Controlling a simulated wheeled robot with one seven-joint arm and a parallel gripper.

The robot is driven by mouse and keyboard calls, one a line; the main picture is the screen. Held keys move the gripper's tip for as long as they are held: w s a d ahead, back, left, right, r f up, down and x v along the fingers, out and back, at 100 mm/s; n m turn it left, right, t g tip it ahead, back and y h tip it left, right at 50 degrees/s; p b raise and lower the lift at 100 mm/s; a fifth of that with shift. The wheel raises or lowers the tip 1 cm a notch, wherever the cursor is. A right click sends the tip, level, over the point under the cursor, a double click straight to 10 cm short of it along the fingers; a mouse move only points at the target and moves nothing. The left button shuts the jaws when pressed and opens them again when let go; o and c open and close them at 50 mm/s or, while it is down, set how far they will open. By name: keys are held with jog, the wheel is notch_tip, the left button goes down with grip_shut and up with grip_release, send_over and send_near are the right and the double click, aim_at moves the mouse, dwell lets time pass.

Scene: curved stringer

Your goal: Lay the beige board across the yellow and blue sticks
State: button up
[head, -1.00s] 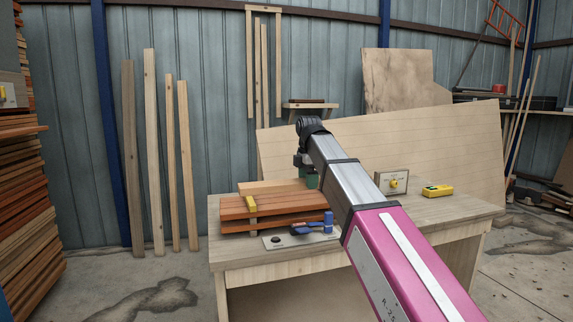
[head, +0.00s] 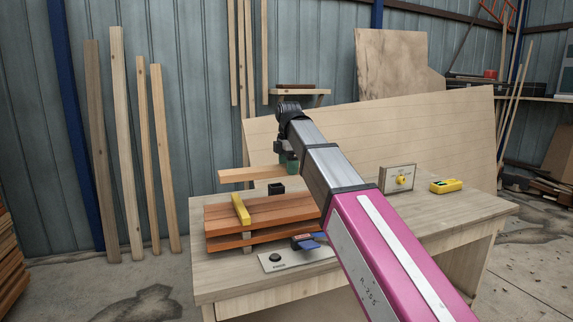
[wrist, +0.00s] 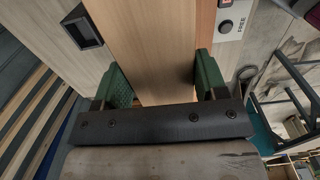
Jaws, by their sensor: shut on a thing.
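The beige board (head: 250,174) is held level in my gripper (head: 289,164), above the back of the table and behind the reddish boards. In the wrist view the board (wrist: 150,45) lies between the green pads of my gripper (wrist: 160,78), which is shut on it. The yellow stick (head: 241,209) lies across the top of the reddish boards near their left end.
Stacked reddish boards (head: 268,216) sit on the workbench (head: 425,222). A plate with a black button (head: 276,257) and a blue-red tool (head: 307,242) are in front. A black block (head: 276,188) is behind the stack. A yellow device (head: 446,186) and knob box (head: 398,179) stand right.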

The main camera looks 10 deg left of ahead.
jog(key=shift+f, duration=3.7)
jog(key=shift+f, duration=0.65)
jog(key=o, duration=1.3)
jog(key=shift+o, duration=0.2)
